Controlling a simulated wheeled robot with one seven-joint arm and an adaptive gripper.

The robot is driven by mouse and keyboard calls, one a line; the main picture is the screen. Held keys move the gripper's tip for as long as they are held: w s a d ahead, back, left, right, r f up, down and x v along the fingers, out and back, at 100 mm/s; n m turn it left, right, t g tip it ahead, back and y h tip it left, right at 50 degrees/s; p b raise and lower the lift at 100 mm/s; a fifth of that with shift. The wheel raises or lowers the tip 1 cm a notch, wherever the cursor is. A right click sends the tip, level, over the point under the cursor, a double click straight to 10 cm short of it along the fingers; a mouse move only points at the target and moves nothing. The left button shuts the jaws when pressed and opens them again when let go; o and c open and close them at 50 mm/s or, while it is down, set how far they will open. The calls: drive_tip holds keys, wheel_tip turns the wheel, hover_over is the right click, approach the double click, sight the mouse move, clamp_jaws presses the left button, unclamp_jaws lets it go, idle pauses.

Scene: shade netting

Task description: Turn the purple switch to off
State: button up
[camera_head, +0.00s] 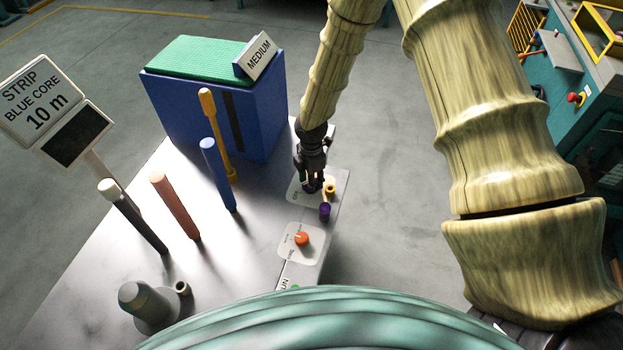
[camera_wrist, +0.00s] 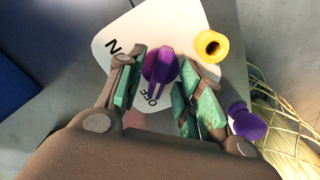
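The purple switch (camera_wrist: 160,65) is a round knob with a raised bar on a white plate (camera_wrist: 115,30). The plate carries an ON label at its left and an OFF label by the near end of the bar. The bar lies along the line towards OFF. My gripper (camera_wrist: 161,82) is open, with one green-padded finger on each side of the knob. The fingertips are close to the knob's sides; I cannot tell whether they touch. In the head view my gripper (camera_head: 311,183) reaches down over the panel and mostly hides the switch.
A yellow hollow peg (camera_wrist: 211,46) and a purple peg (camera_wrist: 248,122) stand close to the right finger. In the head view an orange knob (camera_head: 301,239) sits nearer on the panel. Several upright rods, a blue box (camera_head: 210,110) and a sign (camera_head: 42,98) stand to the left.

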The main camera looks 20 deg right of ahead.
drive_tip(key=shift+r, duration=0.15)
wheel_tip(320, 180, up, 12)
idle(0.5)
idle(0.4)
